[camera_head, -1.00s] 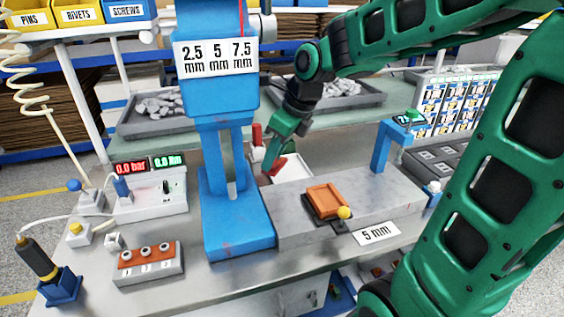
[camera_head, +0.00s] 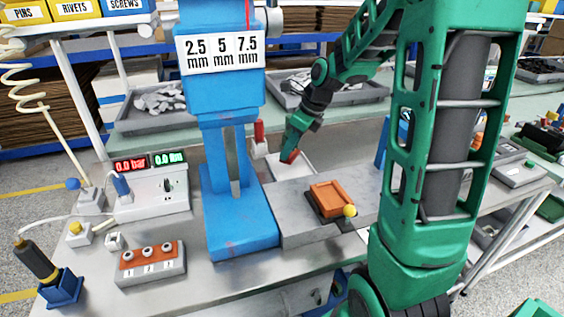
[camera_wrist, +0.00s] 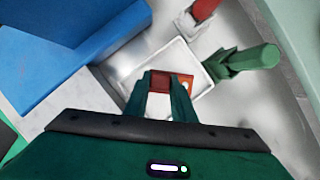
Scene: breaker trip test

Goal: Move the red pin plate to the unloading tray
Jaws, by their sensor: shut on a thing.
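My gripper (camera_head: 291,153) is shut on a small red plate (camera_head: 289,157), the red pin plate. In the wrist view the fingertips (camera_wrist: 165,88) hold it, and an orange-red part with a pale round spot (camera_wrist: 187,82) shows at their right. The plate is over or in a shallow white tray (camera_head: 302,168), likely the unloading tray; its pale rim also shows in the wrist view (camera_wrist: 130,66). I cannot tell whether the plate touches the tray floor. The fingers hide part of the plate.
A blue press (camera_head: 238,215) stands close left of the tray. A red-handled lever (camera_head: 259,133) is beside it, and a green handle (camera_wrist: 255,57) shows in the wrist view. In front, an orange block (camera_head: 328,197) sits on a grey slab (camera_head: 290,217).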

